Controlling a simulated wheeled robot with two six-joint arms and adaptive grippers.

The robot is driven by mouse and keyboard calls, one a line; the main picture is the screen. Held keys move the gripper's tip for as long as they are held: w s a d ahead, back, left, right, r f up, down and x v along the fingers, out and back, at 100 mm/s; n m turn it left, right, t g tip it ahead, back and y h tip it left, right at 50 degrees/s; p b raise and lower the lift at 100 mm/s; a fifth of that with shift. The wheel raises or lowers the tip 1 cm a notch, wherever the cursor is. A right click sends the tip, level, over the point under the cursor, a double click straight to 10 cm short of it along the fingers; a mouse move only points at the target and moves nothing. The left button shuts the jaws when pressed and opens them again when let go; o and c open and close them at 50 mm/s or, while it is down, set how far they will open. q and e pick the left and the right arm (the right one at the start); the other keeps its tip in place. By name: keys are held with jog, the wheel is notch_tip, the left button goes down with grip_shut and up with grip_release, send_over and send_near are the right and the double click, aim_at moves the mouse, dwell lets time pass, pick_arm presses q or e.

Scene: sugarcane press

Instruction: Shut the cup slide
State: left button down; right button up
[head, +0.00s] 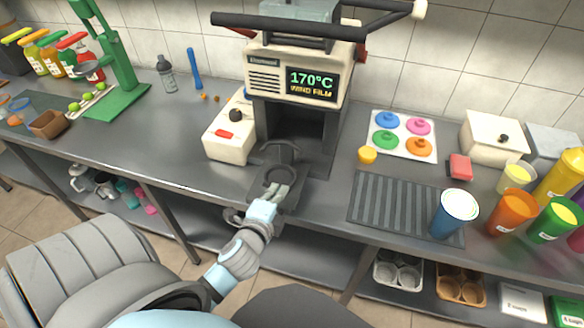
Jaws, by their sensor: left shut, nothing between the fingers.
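The cup sealing machine (297,72) stands at the back middle of the counter, with a lit display reading 170°C. Its dark cup slide (293,197) sticks out at the front, toward the counter's front edge. A ring-shaped cup holder on the slide appears empty. My left gripper (279,190) is shut and empty, at the near side of the ring. Its fingertips overlap the ring's front in the picture; I cannot tell whether they touch it. My left gripper hides part of the slide's front. My right gripper is not in view.
A ribbed dark mat (393,208) with a blue cup (455,213) lies to the right. Behind it is a white tray of coloured lids (402,135). A green press (112,60) stands at the left. The counter between press and machine is mostly clear.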

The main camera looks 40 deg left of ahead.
aim_at(291, 174)
pick_arm(q)
jog(key=x, duration=0.7)
jog(key=b+x, duration=0.1)
jog(key=x, duration=0.2)
jog(key=shift+w+a+r, duration=0.1)
jog(key=shift+w+r, duration=0.15)
jog(key=shift+r, duration=0.05)
jog(key=shift+w+a, duration=0.25)
jog(key=shift+w, duration=0.3)
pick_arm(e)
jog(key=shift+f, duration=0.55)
pick_arm(q)
jog(key=shift+w, duration=0.1)
